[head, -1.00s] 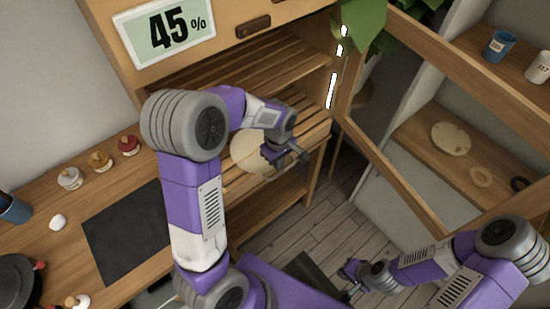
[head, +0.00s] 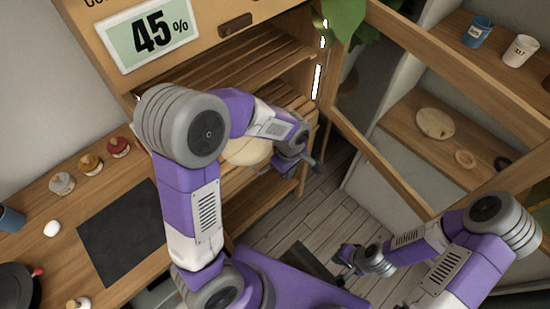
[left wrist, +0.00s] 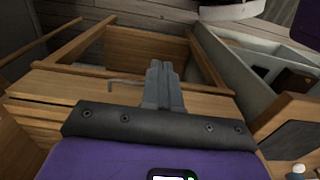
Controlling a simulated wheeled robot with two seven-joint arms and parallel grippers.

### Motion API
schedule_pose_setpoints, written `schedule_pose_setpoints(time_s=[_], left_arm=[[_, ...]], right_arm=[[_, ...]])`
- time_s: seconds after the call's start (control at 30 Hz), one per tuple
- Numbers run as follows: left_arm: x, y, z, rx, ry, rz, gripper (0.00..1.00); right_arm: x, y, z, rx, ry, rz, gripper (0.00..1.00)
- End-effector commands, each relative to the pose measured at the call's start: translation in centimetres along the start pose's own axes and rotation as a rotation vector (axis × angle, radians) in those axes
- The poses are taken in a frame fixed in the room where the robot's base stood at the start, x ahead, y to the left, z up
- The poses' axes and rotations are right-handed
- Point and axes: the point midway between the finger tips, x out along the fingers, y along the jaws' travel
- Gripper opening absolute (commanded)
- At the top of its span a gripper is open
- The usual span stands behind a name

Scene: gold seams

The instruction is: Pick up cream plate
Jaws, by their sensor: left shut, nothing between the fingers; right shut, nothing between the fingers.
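A round cream plate (head: 245,152) rests on a slatted shelf of the wooden rack in the head view, partly hidden behind my left arm. My left gripper (head: 314,164) is to the right of the plate, apart from it, near the rack's right side. It is shut and empty; its closed fingers (left wrist: 160,86) also show in the left wrist view, where I cannot make out the plate. My right gripper (head: 343,264) is shut and empty, low over the floor, far from the plate.
An open glazed door frame (head: 420,105) stands right of the rack. The left counter carries a dark mat (head: 125,232) and several small jars.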

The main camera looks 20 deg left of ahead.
Motion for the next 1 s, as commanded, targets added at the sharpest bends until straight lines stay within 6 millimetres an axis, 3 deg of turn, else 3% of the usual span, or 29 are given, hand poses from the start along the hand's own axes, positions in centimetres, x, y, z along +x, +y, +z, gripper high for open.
schedule_pose_setpoints(time_s=[0.2,0.53,0.67,0.77,1.0], left_arm=[[0.0,0.0,2.7,0.001,0.0,0.001,0.0],[0.0,0.0,3.2,-0.001,0.0,0.0,0.0],[0.5,-0.1,3.2,0.012,-0.007,-0.003,0.18],[2.3,-0.4,3.5,0.077,-0.037,-0.004,0.34],[11.3,-2.8,5.5,0.42,-0.191,0.064,0.34]], right_arm=[[-0.1,0.0,0.0,0.0,0.0,0.0,0.0],[-0.1,0.0,0.0,0.0,0.0,0.0,0.0],[-0.1,0.0,0.0,0.0,0.0,0.0,0.0],[-0.1,0.0,0.0,0.0,0.0,0.0,0.0],[-0.1,0.0,0.0,0.0,0.0,0.0,0.0]])
